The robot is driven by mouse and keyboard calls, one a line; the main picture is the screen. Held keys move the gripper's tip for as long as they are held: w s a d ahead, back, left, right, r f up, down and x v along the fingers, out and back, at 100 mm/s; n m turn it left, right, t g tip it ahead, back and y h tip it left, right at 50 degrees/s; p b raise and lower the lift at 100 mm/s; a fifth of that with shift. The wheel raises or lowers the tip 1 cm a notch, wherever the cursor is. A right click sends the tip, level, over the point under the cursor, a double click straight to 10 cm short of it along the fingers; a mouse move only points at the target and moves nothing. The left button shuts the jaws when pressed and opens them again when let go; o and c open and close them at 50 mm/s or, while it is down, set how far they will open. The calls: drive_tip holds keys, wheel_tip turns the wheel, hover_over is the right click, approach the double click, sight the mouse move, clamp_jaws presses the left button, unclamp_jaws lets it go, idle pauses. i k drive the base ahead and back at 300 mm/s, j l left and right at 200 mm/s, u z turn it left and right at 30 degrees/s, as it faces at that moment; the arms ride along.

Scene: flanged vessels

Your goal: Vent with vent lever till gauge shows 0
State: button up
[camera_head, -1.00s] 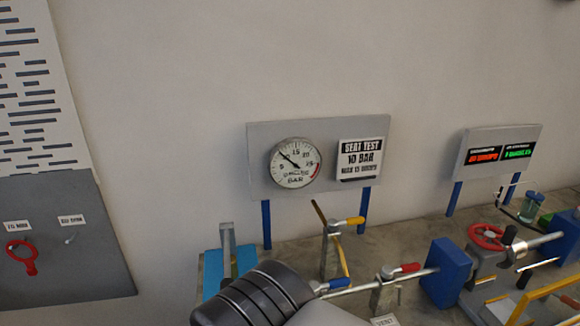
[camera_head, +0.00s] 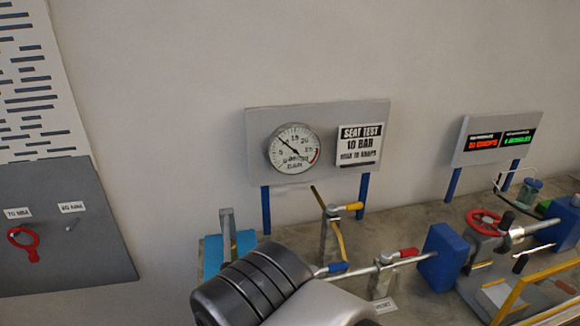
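The round gauge (camera_head: 294,148) is on a grey panel. Its needle points up and left, between the 5 and 15 marks, near 10. Below it, a valve lever with a yellow grip (camera_head: 350,207) stands on a post. To its right, a lever with a red grip (camera_head: 404,253) sits on a pipe fitting, with a small white label (camera_head: 382,306) in front that I cannot read surely. A blue grip (camera_head: 332,269) shows just beside my dark ribbed arm part. Which lever is the vent lever is unclear. My gripper's fingers do not show.
A sign (camera_head: 358,145) reads "SEAT TEST 10 BAR". At right are a blue block (camera_head: 440,257), a red handwheel (camera_head: 484,220), a yellow frame (camera_head: 535,288) and a display panel (camera_head: 497,138). A red hook-like tag (camera_head: 24,242) hangs at left. My arm covers the bench's front middle.

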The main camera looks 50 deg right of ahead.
sight(385, 256)
drive_tip(key=z, duration=2.4)
